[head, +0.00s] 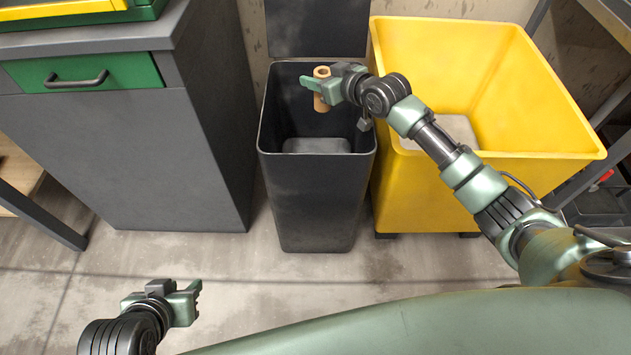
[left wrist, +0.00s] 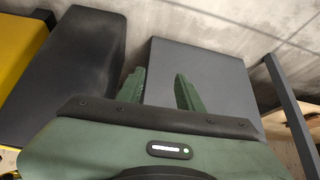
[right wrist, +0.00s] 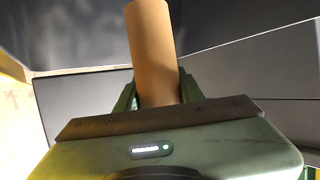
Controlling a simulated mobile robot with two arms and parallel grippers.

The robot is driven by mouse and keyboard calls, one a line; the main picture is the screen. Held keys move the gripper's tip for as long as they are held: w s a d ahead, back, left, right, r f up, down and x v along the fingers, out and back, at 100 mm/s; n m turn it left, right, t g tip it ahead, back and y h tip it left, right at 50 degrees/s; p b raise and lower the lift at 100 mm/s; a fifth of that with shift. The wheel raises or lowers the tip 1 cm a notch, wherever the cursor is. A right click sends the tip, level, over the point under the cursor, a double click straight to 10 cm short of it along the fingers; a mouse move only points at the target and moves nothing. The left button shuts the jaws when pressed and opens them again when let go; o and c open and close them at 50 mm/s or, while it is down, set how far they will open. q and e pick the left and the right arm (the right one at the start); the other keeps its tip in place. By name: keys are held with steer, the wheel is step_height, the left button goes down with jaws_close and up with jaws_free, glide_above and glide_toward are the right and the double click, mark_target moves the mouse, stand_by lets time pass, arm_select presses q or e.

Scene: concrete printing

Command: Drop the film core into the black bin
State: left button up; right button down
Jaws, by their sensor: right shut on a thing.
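The film core (head: 321,88) is a tan cardboard tube held upright by my right gripper (head: 318,85), above the open mouth of the black bin (head: 317,200). It also shows in the right wrist view (right wrist: 152,50), between the fingers of my right gripper (right wrist: 158,92). The bin's lid (head: 316,28) stands raised at the back. My left gripper (head: 197,300) is empty and low at the lower left of the head view, well apart from the bin. In the left wrist view its two fingers (left wrist: 160,90) stand apart with nothing between them.
A large yellow bin (head: 475,170) stands just right of the black bin, with something pale inside. A grey cabinet (head: 130,150) with a green drawer (head: 90,75) stands at the left. The concrete floor (head: 270,275) in front is clear.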

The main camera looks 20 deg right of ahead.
arm_select(q)
steer(key=w+d+r+t+h+b, duration=0.1)
steer(key=w+d+r+t, duration=0.1)
steer(key=w+r+t, duration=0.2)
steer(key=shift+w+d+r+t+b, duration=0.35)
steer(key=shift+w+r, duration=0.3)
steer(key=shift+w, duration=1.1)
arm_select(e)
steer(key=shift+f, duration=0.75)
steer(key=c, duration=0.8)
jaws_free()
arm_select(q)
steer(key=shift+s, duration=0.1)
arm_select(e)
steer(key=shift+s, duration=0.1)
arm_select(q)
steer(key=s+a+f+g+y+p, duration=0.1)
steer(key=s+a+f+g+p, duration=0.1)
steer(key=s+f+g, duration=0.4)
steer(key=s+a, duration=0.1)
steer(key=s, duration=0.3)
steer(key=shift+s+a+f, duration=0.15)
steer(key=shift+s+a, duration=0.05)
steer(key=shift+a, duration=0.15)
arm_select(e)
steer(key=v, duration=0.7)
steer(key=shift+s+d+r, duration=0.1)
steer(key=shift+s+r, duration=0.05)
steer(key=shift+s, duration=0.05)
